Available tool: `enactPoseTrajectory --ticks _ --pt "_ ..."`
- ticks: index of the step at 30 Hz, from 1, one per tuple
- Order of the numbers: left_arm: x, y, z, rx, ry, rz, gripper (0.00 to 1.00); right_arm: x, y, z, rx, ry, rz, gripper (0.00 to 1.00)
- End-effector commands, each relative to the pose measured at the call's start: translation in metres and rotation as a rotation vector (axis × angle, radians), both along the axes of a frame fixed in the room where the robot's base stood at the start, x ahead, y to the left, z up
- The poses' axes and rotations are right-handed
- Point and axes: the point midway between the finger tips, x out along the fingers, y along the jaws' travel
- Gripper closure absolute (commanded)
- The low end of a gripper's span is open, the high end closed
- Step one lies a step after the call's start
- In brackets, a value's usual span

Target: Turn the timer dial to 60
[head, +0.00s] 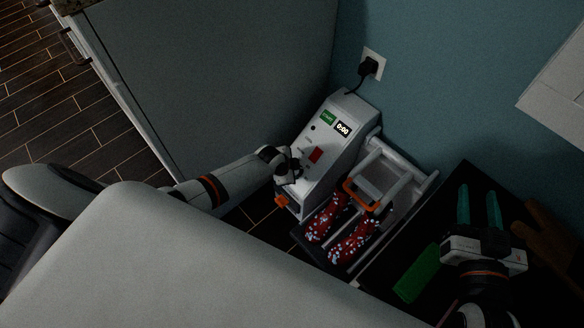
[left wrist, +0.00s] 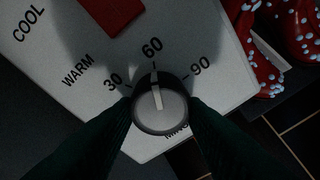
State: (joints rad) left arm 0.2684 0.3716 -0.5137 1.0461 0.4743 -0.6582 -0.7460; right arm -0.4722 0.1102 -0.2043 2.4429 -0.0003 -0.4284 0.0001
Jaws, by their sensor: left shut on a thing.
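The timer dial (left wrist: 160,112) is a round grey knob with a dark rim and a white pointer line. In the left wrist view the pointer aims up at the 60 mark (left wrist: 152,48), between the 30 and 90 marks. My left gripper (left wrist: 160,118) has its dark green fingers closed on both sides of the dial. In the head view my left gripper (head: 288,166) is at the front of the white machine (head: 343,163) and hides the dial. The machine's display (head: 342,129) reads 0:00. My right gripper (head: 479,207) is open and empty, at the right.
A green START button (head: 328,117) and a red switch (head: 316,154) are on the machine's panel. Red boots with pale spots (head: 353,243) are beside the machine, near a grey frame with an orange handle (head: 360,197). A green item (head: 417,273) lies near my right gripper.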

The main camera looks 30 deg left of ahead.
Motion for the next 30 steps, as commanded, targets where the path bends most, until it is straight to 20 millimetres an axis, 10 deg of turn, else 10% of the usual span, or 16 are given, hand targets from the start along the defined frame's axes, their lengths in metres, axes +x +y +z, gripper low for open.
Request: enactPoseTrajectory --ticks 18,19,23,30 --pt "-0.0003 0.0005 -0.0004 0.026 -0.008 -0.035 0.84 -0.0005 -0.001 -0.0028 -0.004 0.017 -0.002 0.64" --pt "-0.0003 0.0005 -0.0004 0.026 -0.008 -0.035 0.6 -0.0006 -0.001 -0.0029 -0.004 0.017 -0.002 0.64" --pt "-0.0003 0.0004 -0.0003 0.026 -0.008 -0.035 0.4 -0.0009 -0.0011 -0.0034 -0.004 0.017 -0.002 0.64" --pt "-0.0001 0.0002 -0.0001 0.025 -0.008 -0.035 0.4 -0.0011 -0.0011 -0.0034 -0.004 0.017 -0.002 0.64"
